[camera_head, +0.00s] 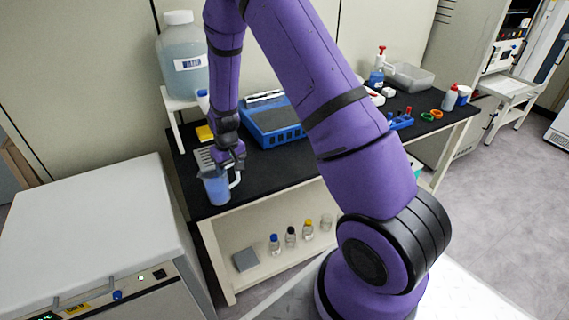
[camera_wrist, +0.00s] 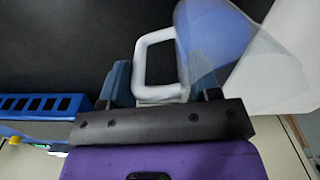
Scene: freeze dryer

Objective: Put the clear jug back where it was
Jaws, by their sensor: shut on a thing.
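The clear jug (camera_head: 216,188) has a bluish tint and a white handle. In the head view it is upright at the left front corner of the black bench top (camera_head: 190,170). I cannot tell whether its base touches the bench. My gripper (camera_head: 232,165) is above and beside it, shut on the handle. In the wrist view my gripper (camera_wrist: 163,90) has a finger on each side of the white handle (camera_wrist: 143,62), and the jug body (camera_wrist: 212,40) extends to the upper right. The jug's far side is hidden.
A large water container (camera_head: 186,75) stands on a white stand behind the jug. A blue rack (camera_head: 270,122) lies to the right on the bench. A white-topped machine (camera_head: 95,215) is at the left. Several small bottles (camera_head: 291,237) stand on the lower shelf.

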